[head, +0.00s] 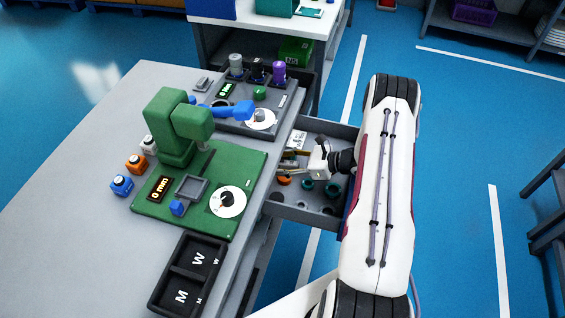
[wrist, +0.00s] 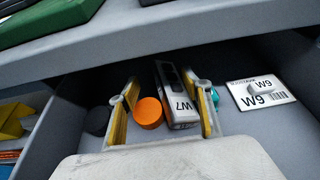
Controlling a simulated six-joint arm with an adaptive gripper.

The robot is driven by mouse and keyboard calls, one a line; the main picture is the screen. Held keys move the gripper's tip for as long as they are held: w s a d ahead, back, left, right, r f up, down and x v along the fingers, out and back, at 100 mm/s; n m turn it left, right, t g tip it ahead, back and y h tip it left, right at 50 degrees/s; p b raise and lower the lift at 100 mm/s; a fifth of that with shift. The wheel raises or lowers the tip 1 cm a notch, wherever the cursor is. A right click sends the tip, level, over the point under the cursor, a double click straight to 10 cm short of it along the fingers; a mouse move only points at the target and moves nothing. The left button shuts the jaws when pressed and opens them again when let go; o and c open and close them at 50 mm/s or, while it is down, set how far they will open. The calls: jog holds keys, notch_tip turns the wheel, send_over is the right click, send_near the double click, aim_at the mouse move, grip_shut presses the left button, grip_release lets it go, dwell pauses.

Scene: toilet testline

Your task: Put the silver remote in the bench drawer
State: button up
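The silver remote (wrist: 178,95), a long grey-silver device with a black top and a "W7" label, lies in the open bench drawer (head: 327,128) in the wrist view. My gripper (wrist: 163,90) reaches into the drawer with its yellow-padded fingers spread wide. The remote lies between the fingers, close to the right one; I cannot tell whether they touch. An orange round piece (wrist: 148,113) is also between the fingers, beside the remote. In the head view my gripper (head: 286,164) is over the drawer, and I cannot make out the remote there.
A white W9 card (wrist: 262,92) and teal pieces lie in the drawer. The bench (head: 80,120) beside it carries a green test stand (head: 178,130), a dark-grey fixture (head: 284,113) and a black two-part tray (head: 187,272). Blue floor is open to the right.

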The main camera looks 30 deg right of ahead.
jog(key=shift+s+f, duration=0.15)
jog(key=shift+f, duration=0.25)
jog(key=shift+r, duration=0.35)
jog(key=v, duration=0.5)
jog(key=shift+r, duration=3.75)
